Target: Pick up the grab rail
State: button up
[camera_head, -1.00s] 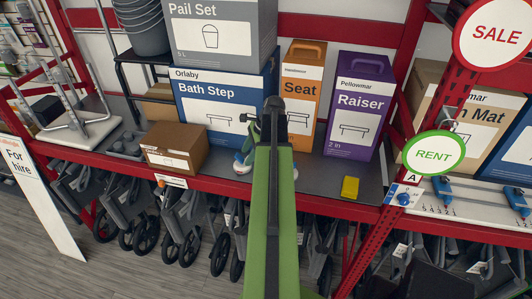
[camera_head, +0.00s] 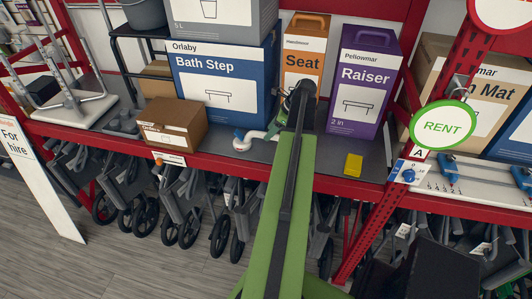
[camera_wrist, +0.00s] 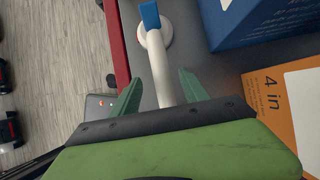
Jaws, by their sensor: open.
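The grab rail is a white bar with a blue lever at its end; it lies on the grey shelf, and its near part shows in the head view (camera_head: 243,144), left of my arm. In the wrist view the rail (camera_wrist: 157,62) runs up from between my fingers to a round white end foot under the blue lever. My gripper (camera_wrist: 160,90) is open, with one green finger on each side of the bar; I cannot tell whether either touches it. In the head view my arm hides much of the rail.
The Bath Step box (camera_head: 222,85), the orange Seat box (camera_head: 302,50) and the purple Raiser box (camera_head: 362,80) stand behind the rail. A small brown carton (camera_head: 172,125) is to its left and a yellow block (camera_head: 353,164) to its right. The red shelf edge (camera_head: 215,165) runs in front.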

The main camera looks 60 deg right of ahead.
jog(key=shift+b+x, duration=0.3)
jog(key=shift+x, duration=0.75)
jog(key=b+x, duration=0.4)
jog(key=x, duration=0.1)
jog(key=shift+w+d+f, duration=0.15)
jog(key=shift+r, duration=0.2)
grip_shut()
